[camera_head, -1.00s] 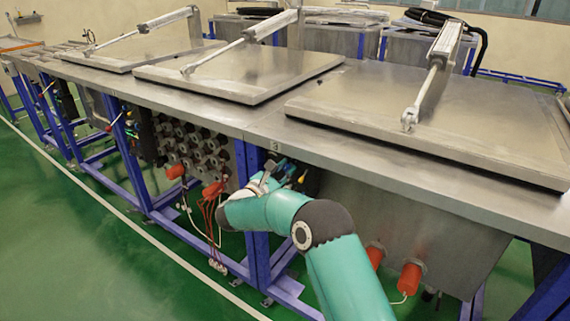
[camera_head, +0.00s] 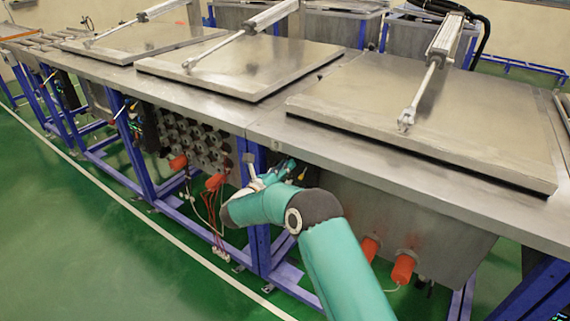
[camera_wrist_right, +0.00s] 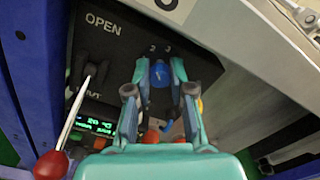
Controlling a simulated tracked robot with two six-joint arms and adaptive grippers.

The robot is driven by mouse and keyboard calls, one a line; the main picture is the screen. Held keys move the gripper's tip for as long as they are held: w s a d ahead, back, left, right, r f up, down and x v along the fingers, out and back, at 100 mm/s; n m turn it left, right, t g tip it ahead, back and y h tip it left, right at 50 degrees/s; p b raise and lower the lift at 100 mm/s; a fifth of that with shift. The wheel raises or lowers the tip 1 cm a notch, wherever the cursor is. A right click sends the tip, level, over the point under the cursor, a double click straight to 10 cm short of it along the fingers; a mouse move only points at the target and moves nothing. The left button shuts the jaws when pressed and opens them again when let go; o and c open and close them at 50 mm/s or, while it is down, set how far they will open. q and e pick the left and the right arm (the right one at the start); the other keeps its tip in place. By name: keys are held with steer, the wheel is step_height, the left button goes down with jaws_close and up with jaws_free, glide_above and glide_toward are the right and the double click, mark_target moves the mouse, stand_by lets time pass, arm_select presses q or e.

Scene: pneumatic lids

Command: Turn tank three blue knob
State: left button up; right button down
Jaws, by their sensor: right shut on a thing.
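The blue knob (camera_wrist_right: 159,74) sits on a dark control panel (camera_wrist_right: 112,50), below small markings that look like 2 and 3. My right gripper (camera_wrist_right: 160,68) is closed around the knob, with one finger on each side. In the head view my right gripper (camera_head: 272,176) is at the panel under the table edge, beside a blue post; the knob cannot be made out there. My left gripper is not in view.
On the panel are the word OPEN and a black switch (camera_wrist_right: 93,75). A lever with a red ball (camera_wrist_right: 51,165) stands close by. Blue frame posts (camera_head: 255,205) border the panel. The right metal lid (camera_head: 430,120) lies closed above. Orange cylinders (camera_head: 404,268) stick out at right.

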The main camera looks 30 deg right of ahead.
steer(key=shift+s+f+n, duration=0.1)
steer(key=shift+f+n, duration=0.35)
steer(key=shift+n, duration=0.15)
steer(key=c, duration=1.2)
jaws_free()
steer(key=shift+o, duration=0.9)
steer(key=shift+r, duration=0.2)
steer(key=v, duration=1.2)
